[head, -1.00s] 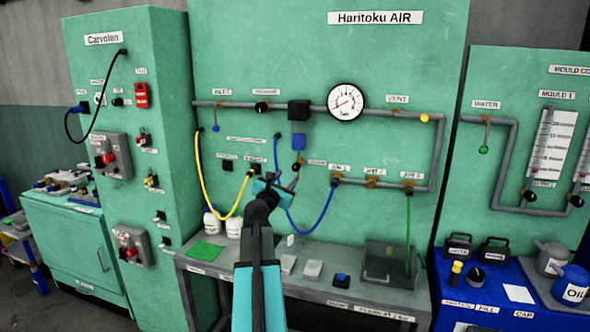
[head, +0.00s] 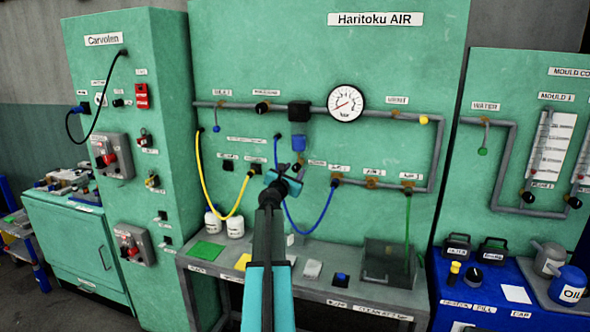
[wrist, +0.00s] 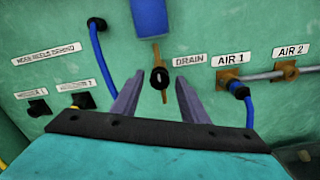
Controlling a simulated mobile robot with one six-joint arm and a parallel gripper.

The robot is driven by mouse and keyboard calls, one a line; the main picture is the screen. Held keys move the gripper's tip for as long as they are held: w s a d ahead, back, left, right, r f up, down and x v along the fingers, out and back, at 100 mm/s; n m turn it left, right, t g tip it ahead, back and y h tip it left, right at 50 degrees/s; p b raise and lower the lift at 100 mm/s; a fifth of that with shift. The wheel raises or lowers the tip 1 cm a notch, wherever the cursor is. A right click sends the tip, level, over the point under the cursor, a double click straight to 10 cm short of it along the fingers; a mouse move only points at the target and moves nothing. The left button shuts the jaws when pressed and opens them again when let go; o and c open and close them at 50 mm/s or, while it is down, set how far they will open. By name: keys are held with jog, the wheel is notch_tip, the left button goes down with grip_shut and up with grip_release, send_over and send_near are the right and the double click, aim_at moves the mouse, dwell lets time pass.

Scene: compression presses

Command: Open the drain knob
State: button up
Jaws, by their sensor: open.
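The drain knob (wrist: 159,78) is a small black knob with a light mark on a brass fitting, left of the DRAIN label (wrist: 189,60) in the wrist view. It sits below a blue bowl (wrist: 152,18). In the head view the knob (head: 297,167) shows just beyond my gripper (head: 284,172). In the wrist view my gripper (wrist: 157,92) is open, with one finger on each side of the knob in the picture. The knob appears between and a little beyond the fingertips. I cannot tell the exact gap, and no contact is visible.
A blue hose (wrist: 101,62) hangs to the left, and another blue hose (wrist: 244,99) leaves the AIR 1 port at right. The yellow hose (head: 203,180) hangs further left. The grey bench (head: 322,285) below holds small items and a clear box (head: 388,263).

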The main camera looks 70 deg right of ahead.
jog(key=shift+w+d, duration=0.1)
jog(key=shift+d, duration=1)
